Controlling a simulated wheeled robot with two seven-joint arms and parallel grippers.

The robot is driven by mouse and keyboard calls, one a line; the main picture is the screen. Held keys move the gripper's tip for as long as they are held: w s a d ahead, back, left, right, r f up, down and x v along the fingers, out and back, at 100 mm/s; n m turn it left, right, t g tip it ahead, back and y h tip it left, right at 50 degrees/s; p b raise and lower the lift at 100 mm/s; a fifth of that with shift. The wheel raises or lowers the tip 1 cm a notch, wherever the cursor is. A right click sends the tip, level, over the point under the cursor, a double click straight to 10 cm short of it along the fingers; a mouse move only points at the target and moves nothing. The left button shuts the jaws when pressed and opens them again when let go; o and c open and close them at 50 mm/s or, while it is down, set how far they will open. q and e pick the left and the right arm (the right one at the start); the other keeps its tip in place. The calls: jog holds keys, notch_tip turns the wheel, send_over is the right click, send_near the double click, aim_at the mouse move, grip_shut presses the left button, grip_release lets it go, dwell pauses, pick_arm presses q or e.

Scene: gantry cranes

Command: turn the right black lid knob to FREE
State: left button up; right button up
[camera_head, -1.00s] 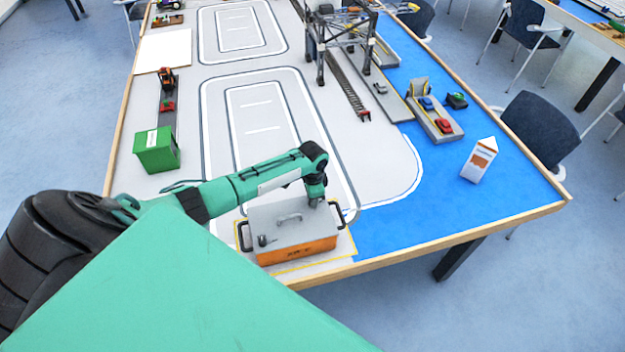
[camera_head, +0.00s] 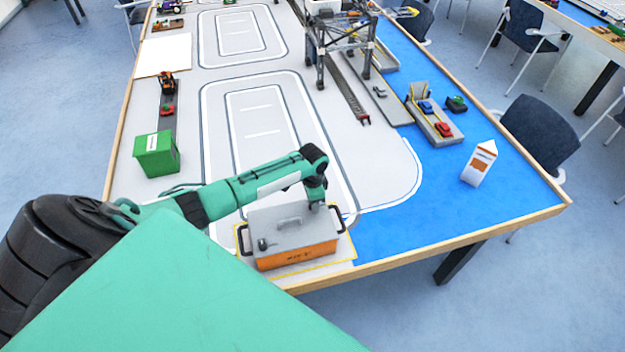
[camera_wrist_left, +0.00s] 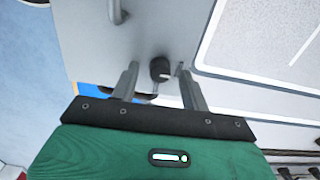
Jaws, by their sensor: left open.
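An orange box (camera_head: 298,258) with a grey lid (camera_head: 300,240) sits at the table's near edge, with a dark handle at each end. A black knob (camera_head: 262,244) stands on the lid's left side, and a grey handle is in the middle. The right black lid knob is hidden behind my left gripper (camera_head: 317,205) in the head view. In the left wrist view a black knob (camera_wrist_left: 160,69) lies between the open fingers of my left gripper (camera_wrist_left: 157,72). I cannot tell whether they touch it, and its FREE mark is not legible. My right gripper is not in view.
A green bin (camera_head: 157,153) stands left of my arm. A gantry crane (camera_head: 340,45) spans a dark rail track farther back. A white and orange carton (camera_head: 478,163) stands on the blue area at right. The grey table between is mostly clear.

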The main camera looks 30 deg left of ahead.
pick_arm(q)
notch_tip(320, 180, up, 13)
jog(key=b, duration=0.4)
jog(key=shift+r, duration=0.2)
